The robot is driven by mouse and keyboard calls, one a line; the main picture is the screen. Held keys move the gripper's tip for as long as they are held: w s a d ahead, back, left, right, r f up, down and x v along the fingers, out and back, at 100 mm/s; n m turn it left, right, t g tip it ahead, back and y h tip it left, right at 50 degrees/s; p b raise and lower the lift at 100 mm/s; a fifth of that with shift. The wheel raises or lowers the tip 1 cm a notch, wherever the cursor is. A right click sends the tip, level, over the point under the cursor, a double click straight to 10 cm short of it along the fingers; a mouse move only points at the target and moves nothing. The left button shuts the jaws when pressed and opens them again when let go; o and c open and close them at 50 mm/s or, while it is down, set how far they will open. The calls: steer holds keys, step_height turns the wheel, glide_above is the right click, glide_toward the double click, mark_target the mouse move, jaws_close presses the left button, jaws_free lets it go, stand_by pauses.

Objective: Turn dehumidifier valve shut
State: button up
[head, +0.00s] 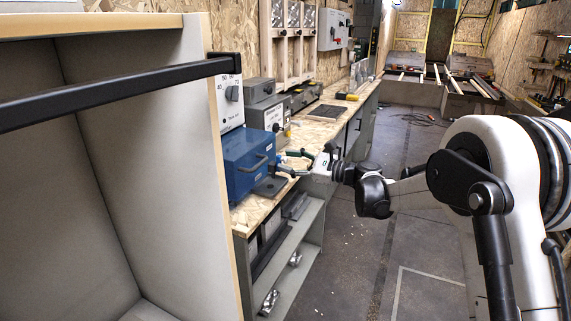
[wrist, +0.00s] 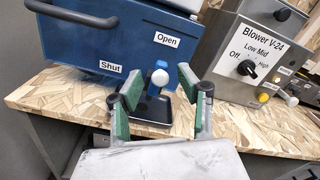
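The dehumidifier is a blue box (head: 243,178) on the wooden bench, and it fills the upper left of the wrist view (wrist: 95,42). It carries a "Shut" label (wrist: 110,66) at left and an "Open" label (wrist: 166,40) at right. Its valve lever (wrist: 159,77), blue with a pale round end, sticks out just below the "Open" label. My gripper (wrist: 161,80) is open, with one green-padded finger on each side of the lever. Gaps show between pads and lever. In the head view my gripper (head: 283,163) is at the box's right side; the lever cannot be made out there.
A grey blower box (wrist: 250,50) with a black knob stands right of the dehumidifier. The bench top (wrist: 50,92) runs below both. A grey cabinet with a black bar handle (head: 120,92) fills the near left.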

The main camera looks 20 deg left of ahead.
steer(key=shift+a, duration=0.65)
steer(key=shift+c, duration=0.5)
